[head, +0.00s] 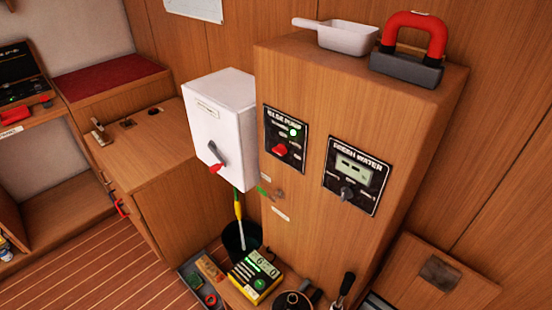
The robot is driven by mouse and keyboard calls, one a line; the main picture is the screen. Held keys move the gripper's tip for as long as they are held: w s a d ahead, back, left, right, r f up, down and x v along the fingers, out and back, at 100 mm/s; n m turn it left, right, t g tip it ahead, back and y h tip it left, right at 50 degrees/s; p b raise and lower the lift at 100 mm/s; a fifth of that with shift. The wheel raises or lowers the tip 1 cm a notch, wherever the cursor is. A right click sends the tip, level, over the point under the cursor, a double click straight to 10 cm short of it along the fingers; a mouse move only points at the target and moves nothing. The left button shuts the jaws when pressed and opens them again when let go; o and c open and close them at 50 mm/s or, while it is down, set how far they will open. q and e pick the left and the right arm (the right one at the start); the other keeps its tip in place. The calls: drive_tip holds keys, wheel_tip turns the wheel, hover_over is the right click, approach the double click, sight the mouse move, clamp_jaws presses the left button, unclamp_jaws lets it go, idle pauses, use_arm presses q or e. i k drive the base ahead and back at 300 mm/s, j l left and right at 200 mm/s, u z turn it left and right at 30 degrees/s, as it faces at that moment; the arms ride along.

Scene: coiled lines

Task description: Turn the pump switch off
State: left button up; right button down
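A black panel (285,139), whose label seems to read "BILGE PUMP", is on the front of the wooden cabinet. It carries a red switch knob (279,149) and a lit green lamp (293,132). The small position markings around the knob are too small to read. To its right is a black "FRESH WATER" panel (356,176) with a pale display (354,168) and a dark knob (347,194). Neither of my grippers shows in the head view, and nothing touches the red knob.
A white box (222,112) with a red-tipped lever (216,160) hangs left of the panels. A white scoop (345,37) and a red-handled item (412,50) sit on the cabinet top. Space before the panels looks clear.

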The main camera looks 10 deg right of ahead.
sight(281, 150)
drive_tip(key=z, duration=0.4)
drive_tip(key=i+j+z, duration=0.15)
drive_tip(key=j+z, duration=0.2)
drive_tip(key=z, duration=0.15)
drive_tip(key=i+j+z, duration=0.1)
drive_tip(key=j+z, duration=0.65)
drive_tip(key=z, duration=0.2)
